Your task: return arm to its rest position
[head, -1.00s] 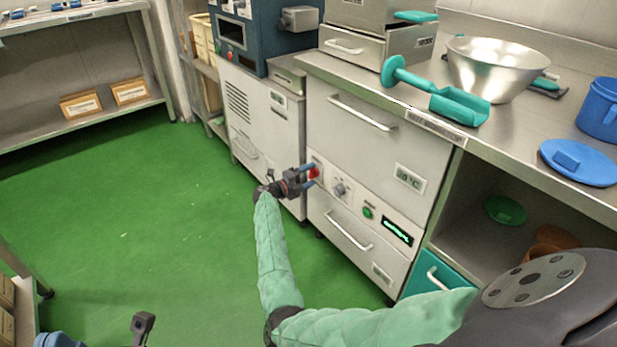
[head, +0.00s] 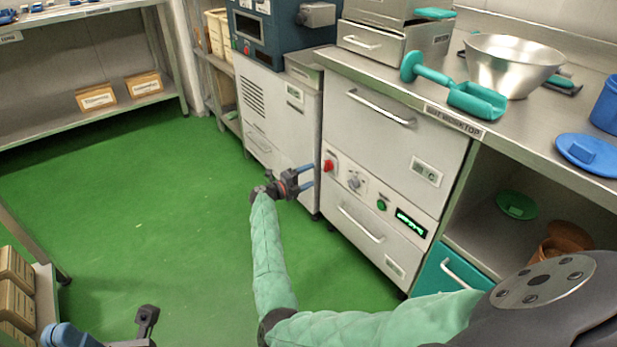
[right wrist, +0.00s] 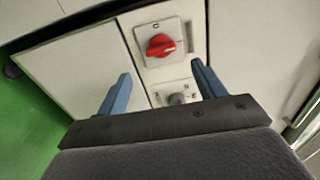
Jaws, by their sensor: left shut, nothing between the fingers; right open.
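My right arm (head: 270,260), in a pale green sleeve, reaches from the lower right toward the oven front. Its gripper (head: 311,176) is open and empty, just left of the red knob (head: 329,166) and apart from it. In the right wrist view, the two blue fingers (right wrist: 160,88) stand wide apart with nothing between them. The red knob (right wrist: 160,46) shows ahead on its pale plate, its handle lying roughly crosswise. My left gripper (head: 62,335) shows only partly at the bottom left edge, shut and empty; most of that arm is out of view.
The oven (head: 393,140) with drawer handles and a green button (head: 382,205) stands under the steel worktop (head: 530,125). A metal bowl (head: 510,62) and teal scoop (head: 455,90) rest on top. Shelving (head: 90,122) stands at the left. The green floor (head: 150,220) between is clear.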

